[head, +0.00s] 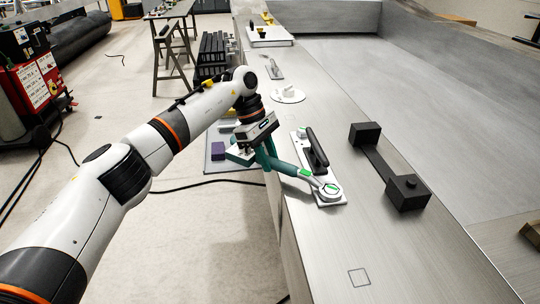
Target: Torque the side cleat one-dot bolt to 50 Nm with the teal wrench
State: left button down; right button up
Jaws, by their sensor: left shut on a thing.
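My left gripper (258,150) comes in from the left and is shut on the handle of the teal wrench (285,168). The wrench slants down to the right, and its head (331,190) sits at the near end of the side cleat's plate (327,202). The bolt there is covered by the wrench head, and I cannot make out its dot. The cleat (316,146) has a black bar on a light plate on the metal deck. A green mark shows near the far end of the plate. My right gripper is not in view.
A black two-block fitting (378,160) stands on the deck to the right of the cleat. A white round fitting (287,95) and another plate (273,68) lie farther back. A grey mat with a purple block (218,150) is left of the float's edge. The near deck is clear.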

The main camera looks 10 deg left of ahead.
pick_arm(q)
jog(key=shift+r, duration=0.2)
jog(key=shift+r+p, duration=1.25)
jog(key=shift+r, duration=1.05)
jog(key=shift+f, duration=0.1)
